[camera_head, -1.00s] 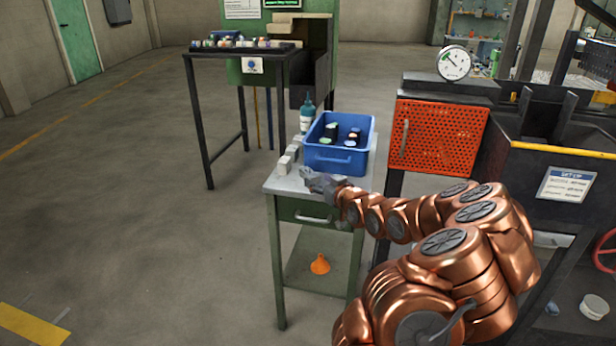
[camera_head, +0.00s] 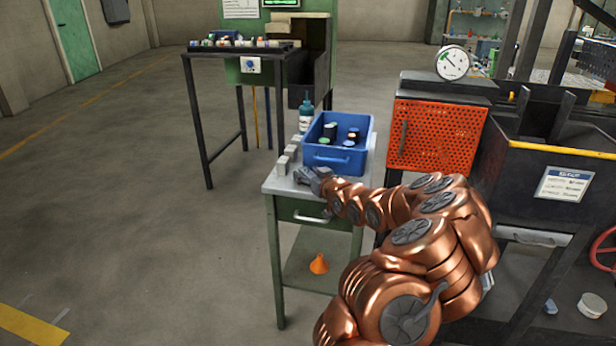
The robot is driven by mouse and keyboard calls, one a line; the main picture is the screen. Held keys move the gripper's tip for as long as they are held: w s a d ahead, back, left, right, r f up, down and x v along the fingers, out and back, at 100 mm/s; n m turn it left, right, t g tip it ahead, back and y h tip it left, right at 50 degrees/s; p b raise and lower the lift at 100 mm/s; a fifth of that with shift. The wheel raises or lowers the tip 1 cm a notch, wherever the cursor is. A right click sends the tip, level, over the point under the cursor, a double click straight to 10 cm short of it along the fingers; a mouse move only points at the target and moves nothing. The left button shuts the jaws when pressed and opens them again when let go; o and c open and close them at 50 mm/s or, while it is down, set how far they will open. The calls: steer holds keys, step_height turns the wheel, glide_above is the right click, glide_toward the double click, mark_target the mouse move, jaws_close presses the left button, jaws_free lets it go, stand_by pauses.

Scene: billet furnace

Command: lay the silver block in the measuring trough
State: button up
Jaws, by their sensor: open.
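Several small silver-grey blocks stand in a row along the left edge of the green bench top; the nearest silver block (camera_head: 282,166) is close to its front left corner. My gripper (camera_head: 302,174) is open, low over the front of the bench top, just right of and in front of that block. It appears apart from the block, and its fingertips are too small to see clearly. A dark fixture with upright plates (camera_head: 545,112) stands at the right above a black bin; I cannot tell whether it is the measuring trough.
A blue crate (camera_head: 335,160) holding several dark cylinders stands behind my gripper, with a teal bottle (camera_head: 306,114) behind the blocks. An orange perforated door (camera_head: 435,135) with a dial gauge (camera_head: 453,63) above is to the right. Open floor lies left of the bench.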

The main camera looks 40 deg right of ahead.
jaws_close()
stand_by(0.4)
